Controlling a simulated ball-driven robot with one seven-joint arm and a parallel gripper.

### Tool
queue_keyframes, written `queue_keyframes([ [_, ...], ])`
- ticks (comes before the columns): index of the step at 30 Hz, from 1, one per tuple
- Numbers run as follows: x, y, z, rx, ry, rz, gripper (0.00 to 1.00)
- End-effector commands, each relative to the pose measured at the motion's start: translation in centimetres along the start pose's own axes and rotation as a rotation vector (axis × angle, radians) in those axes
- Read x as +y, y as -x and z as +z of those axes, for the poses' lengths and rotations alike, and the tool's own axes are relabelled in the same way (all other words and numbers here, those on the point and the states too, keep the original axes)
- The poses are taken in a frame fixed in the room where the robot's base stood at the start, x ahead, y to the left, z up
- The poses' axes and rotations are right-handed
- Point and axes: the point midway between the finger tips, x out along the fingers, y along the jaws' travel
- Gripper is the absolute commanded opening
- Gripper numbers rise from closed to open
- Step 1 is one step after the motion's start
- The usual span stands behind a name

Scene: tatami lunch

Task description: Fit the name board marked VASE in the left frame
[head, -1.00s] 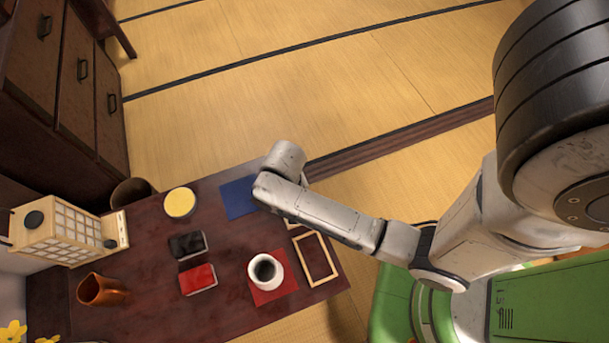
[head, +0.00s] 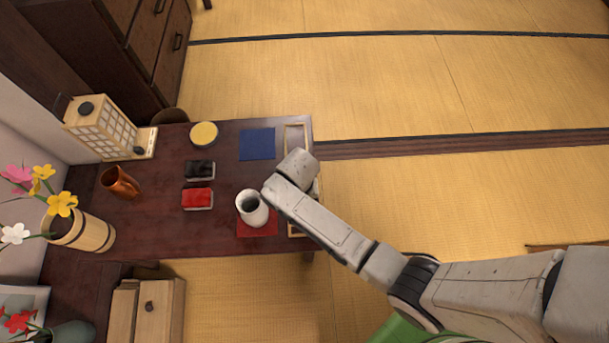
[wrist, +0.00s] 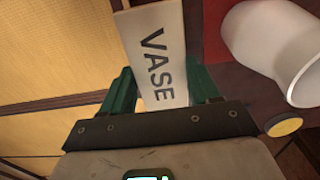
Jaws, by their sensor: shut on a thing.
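The white name board marked VASE (wrist: 157,55) is between the green fingers of my gripper (wrist: 160,80) in the wrist view, and my gripper is shut on it. Two pale wooden frames lie along the table's right edge in the head view. The far frame (head: 294,125) shows its upper part beside the blue mat (head: 257,144). The near frame (head: 291,232) is mostly hidden under my arm. My gripper is hidden behind my wrist in the head view, above the table edge between the frames. I cannot tell the board's height or whether it touches anything.
A white cup (head: 251,209) stands on a red mat (head: 258,230), close to my arm; it also shows in the wrist view (wrist: 275,45). A yellow round tin (head: 203,134), black box (head: 200,169), red box (head: 198,198) and brown jug (head: 120,182) stand further left.

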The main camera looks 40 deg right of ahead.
Motion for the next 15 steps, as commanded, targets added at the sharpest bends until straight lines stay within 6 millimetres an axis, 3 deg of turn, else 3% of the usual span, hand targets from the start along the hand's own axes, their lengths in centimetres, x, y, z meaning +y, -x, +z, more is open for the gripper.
queue_keyframes([
  [15, 0.1, -4.3, 0.0, 0.0, 0.0, 0.0, 0.3],
])
